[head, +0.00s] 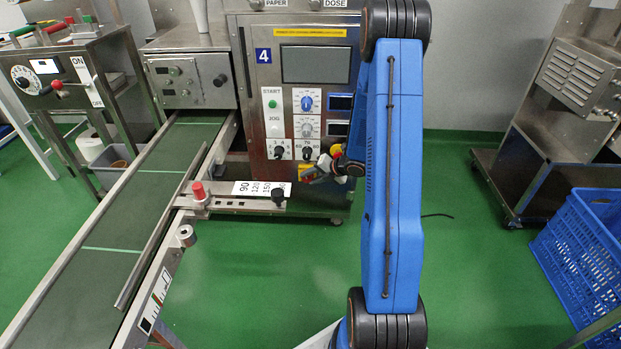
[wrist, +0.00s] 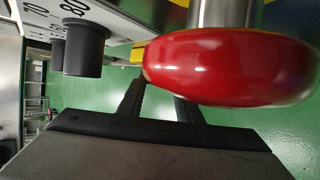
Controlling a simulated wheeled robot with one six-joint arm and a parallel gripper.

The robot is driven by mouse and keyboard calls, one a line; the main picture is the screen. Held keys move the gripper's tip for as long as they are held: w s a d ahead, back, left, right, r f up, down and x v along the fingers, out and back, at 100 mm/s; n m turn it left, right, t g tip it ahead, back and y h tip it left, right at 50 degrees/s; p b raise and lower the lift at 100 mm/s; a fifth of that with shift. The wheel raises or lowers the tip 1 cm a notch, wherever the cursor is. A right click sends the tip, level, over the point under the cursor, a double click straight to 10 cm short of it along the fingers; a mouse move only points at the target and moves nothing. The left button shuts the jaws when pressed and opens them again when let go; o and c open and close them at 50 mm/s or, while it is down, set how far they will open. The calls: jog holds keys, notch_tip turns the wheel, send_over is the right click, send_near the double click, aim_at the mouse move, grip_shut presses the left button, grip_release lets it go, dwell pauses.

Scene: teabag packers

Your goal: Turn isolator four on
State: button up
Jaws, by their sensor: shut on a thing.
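In the head view, my gripper (head: 322,166) is at the lower right of the front of the machine marked 4 (head: 264,56). Red and yellow show there beside my blue arm, which hides part of the isolator. I cannot tell the handle's on or off position.
Black knobs (wrist: 85,46) on the panel stand close to the handle. A conveyor (head: 130,200) with a red-knobbed guide bracket (head: 198,190) lies left of the machine. A blue crate (head: 585,245) stands at the right. Green floor is open between.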

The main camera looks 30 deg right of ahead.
jog(key=o, duration=1)
jog(key=shift+o, duration=0.2)
jog(key=shift+a, duration=0.1)
jog(key=shift+w+r+g+h, duration=0.1)
jog(key=shift+g+h, duration=0.2)
jog(key=s+r+n+g+h, duration=0.15)
jog(key=s+r, duration=0.25)
jog(key=r, duration=0.4)
jog(key=s+r+g+h, duration=0.2)
jog(key=s+r+h, duration=0.15)
jog(key=r, duration=0.45)
notch_tip(320, 180, up, 13)
jog(key=w+a+m+t+h, duration=0.1)
jog(key=a+m+t, duration=0.1)
jog(key=m+t, duration=0.2)
jog(key=shift+w+a+r+m+t+h, duration=0.2)
jog(key=shift+w+m+t+h, duration=0.2)
jog(key=shift+m, duration=1.35)
